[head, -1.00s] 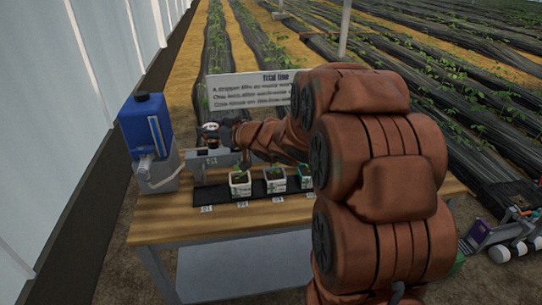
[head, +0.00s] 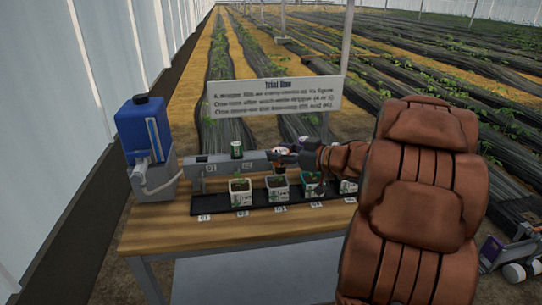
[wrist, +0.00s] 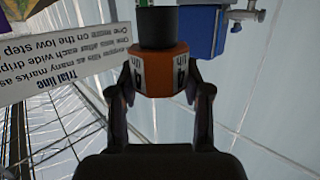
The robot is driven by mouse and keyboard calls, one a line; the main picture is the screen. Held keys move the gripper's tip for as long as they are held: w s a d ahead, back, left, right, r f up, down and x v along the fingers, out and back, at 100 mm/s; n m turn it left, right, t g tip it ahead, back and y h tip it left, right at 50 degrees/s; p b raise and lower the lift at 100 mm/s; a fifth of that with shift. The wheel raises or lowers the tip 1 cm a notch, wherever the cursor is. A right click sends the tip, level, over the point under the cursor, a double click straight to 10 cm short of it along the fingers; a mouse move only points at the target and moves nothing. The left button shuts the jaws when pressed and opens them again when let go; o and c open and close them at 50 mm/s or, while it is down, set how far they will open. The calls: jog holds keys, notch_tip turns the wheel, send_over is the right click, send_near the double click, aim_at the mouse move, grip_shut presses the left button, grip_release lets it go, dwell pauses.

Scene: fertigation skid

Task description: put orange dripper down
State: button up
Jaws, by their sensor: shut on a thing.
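The orange dripper (wrist: 158,72) has a black end and a white label with a dark "4" that reads upside down in the wrist view. My gripper (wrist: 158,84) is shut on it, one finger on each side. In the head view my gripper (head: 292,152) is at the right part of the grey stepped rail (head: 215,160) on the bench. The dripper is too small and covered there to make out clearly, and I cannot tell whether it touches the rail. A green dripper (head: 237,149) stands on the rail to the left.
Several white plant pots (head: 240,193) stand on a black tray (head: 217,204) in front of the rail. A blue tank (head: 145,128) stands at the bench's left end. A white sign (head: 274,95) rises behind. The wooden bench front (head: 220,232) is clear.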

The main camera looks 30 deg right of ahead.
jog(key=w+d, duration=0.2)
jog(key=w, duration=0.2)
jog(key=w+d+f, duration=0.1)
jog(key=w+d, duration=0.1)
jog(key=w, duration=0.3)
jog(key=w+d, duration=0.2)
jog(key=w, duration=0.3)
jog(key=shift+w+f+p, duration=0.2)
jog(key=shift+f+p, duration=0.2)
jog(key=shift+f, duration=1.6)
jog(key=shift+f, duration=0.1)
jog(key=o, duration=1.1)
jog(key=shift+o, duration=0.2)
jog(key=shift+s+d+r, duration=0.1)
jog(key=shift+s+r, duration=0.1)
jog(key=shift+s, duration=0.05)
jog(key=v, duration=1.1)
jog(key=shift+s, duration=0.3)
